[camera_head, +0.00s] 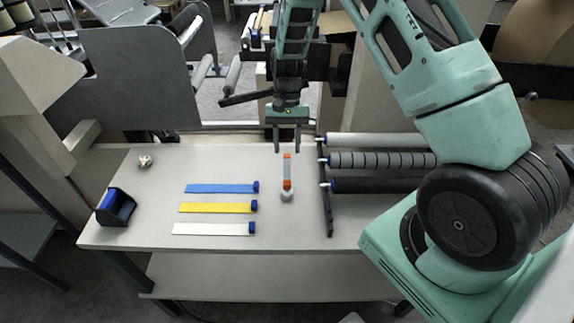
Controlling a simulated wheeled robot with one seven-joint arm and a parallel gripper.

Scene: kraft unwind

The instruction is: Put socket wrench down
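The socket wrench (287,174), grey with orange parts and a round pale head at its near end, appears to lie on the light grey table (150,205), pointing away from me. My gripper (287,150) points down at the wrench's far end. Its two dark fingers are apart, with a visible gap on each side of the wrench. No finger is seen touching it. How high the fingertips are above the table cannot be told from this view.
Blue (220,188), yellow (215,208) and white (210,229) strips with blue ends lie left of the wrench. A rack with rollers (385,160) stands close right. A blue-black holder (115,207) and a small pale lump (145,161) are at left.

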